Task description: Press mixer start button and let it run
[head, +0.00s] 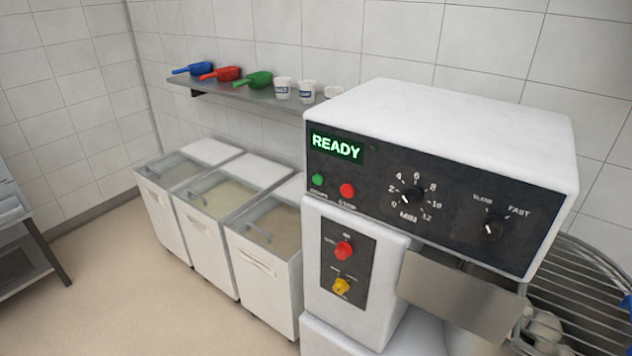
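The white mixer (455,120) stands at the right in the head view. Its black front panel (450,232) carries a lit green display (336,147) reading READY. Below the display are a green button (318,180), with a label too blurred to read surely, and a red button (347,190) beside it. A numbered timer dial (412,196) and a speed dial (492,229) marked slow and fast sit further right. A lower panel holds a red knob (344,250) and a yellow knob (341,286). Neither gripper shows.
Three white ingredient bins (262,262) stand along the wall left of the mixer. A wall shelf (235,92) holds blue, red and green scoops and white cups. A wire guard (585,290) is at lower right. A metal table (22,255) is at far left. Floor between is clear.

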